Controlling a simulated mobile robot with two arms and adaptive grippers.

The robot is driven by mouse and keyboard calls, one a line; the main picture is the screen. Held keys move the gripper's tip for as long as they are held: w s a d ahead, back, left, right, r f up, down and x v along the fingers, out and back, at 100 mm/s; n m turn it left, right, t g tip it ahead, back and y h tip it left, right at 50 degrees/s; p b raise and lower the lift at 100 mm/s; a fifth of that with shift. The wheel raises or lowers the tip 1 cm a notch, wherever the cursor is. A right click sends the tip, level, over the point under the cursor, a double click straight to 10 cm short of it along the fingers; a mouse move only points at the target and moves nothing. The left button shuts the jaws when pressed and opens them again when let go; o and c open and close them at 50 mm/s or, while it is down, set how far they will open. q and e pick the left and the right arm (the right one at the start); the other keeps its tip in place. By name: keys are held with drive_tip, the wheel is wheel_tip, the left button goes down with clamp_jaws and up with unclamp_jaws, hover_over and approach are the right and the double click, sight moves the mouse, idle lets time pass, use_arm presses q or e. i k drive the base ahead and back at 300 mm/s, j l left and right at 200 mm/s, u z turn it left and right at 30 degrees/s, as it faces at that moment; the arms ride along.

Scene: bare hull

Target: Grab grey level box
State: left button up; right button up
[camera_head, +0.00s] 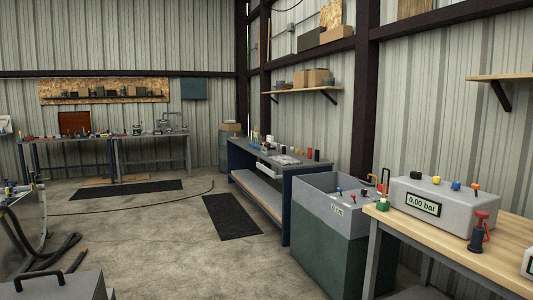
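A grey open-topped box (322,205) with a small display that seems to read in cm stands on a dark green base right of centre. Small red and blue knobs (339,190) show along its top. A second grey box (449,207) with a "0.00 bar" display and several coloured knobs sits on the wooden bench at the right. Neither of my grippers is in view.
The wooden bench (475,248) fills the right side, with a red and dark blue valve-like part (478,232) on it. A dark blue workbench (267,180) stands behind the grey open-topped box. A grey case with a black handle (55,288) is at bottom left.

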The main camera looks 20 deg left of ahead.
sight(268, 151)
drive_tip(key=i+l, duration=0.15)
drive_tip(key=i, duration=0.5)
drive_tip(key=i+j+u, duration=0.2)
drive_tip(key=i+u, duration=0.7)
drive_tip(key=i+l+u, duration=0.3)
drive_tip(key=i+u, duration=0.15)
drive_tip(key=i, duration=0.15)
drive_tip(key=i+u, duration=0.2)
drive_tip(key=i, duration=2.15)
drive_tip(key=i+z, duration=0.1)
drive_tip(key=i, duration=0.7)
drive_tip(key=i+z, duration=0.1)
drive_tip(key=i, duration=0.65)
drive_tip(key=i+j+z, duration=0.1)
drive_tip(key=i, duration=0.7)
drive_tip(key=j, duration=0.1)
